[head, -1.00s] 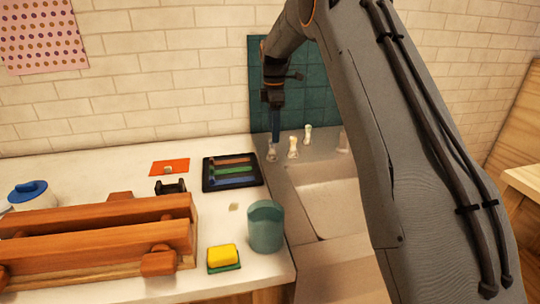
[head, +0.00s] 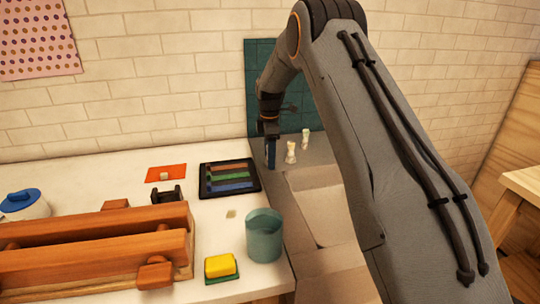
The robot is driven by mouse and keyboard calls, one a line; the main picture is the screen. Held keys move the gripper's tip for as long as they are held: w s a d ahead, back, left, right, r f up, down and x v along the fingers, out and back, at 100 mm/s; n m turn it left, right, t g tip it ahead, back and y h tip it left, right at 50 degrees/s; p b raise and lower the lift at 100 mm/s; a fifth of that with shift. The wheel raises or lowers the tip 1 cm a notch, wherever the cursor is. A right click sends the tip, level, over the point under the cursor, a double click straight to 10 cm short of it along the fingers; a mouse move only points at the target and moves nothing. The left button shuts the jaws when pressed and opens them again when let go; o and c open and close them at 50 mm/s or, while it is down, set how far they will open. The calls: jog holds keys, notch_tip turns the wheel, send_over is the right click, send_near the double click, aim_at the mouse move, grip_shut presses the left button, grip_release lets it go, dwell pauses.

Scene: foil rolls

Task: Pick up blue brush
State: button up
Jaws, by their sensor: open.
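A black tray (head: 204,190) lies on the counter and holds a few long brush-like strips. The blue one, the blue brush (head: 234,187), lies nearest the front of the tray. A green one (head: 228,177) and a brown one (head: 226,167) lie behind it. My gripper (head: 271,163) points down just right of the tray, near the sink's back corner, and is apart from the blue brush. It is open and looks empty, with bluish fingers. The gap between the fingers is too small to make out.
A teal cup (head: 264,238) and a yellow sponge (head: 220,266) stand in front of the tray. A wooden rack (head: 95,255) fills the left front. White tap fittings (head: 291,153) stand behind the sink (head: 318,215). A tiled wall closes the back.

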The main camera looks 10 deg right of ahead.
jog(key=shift+f, duration=0.2)
jog(key=c, duration=1.1)
notch_tip(320, 180, up, 10)
jog(key=b, duration=0.3)
jog(key=shift+c, duration=0.2)
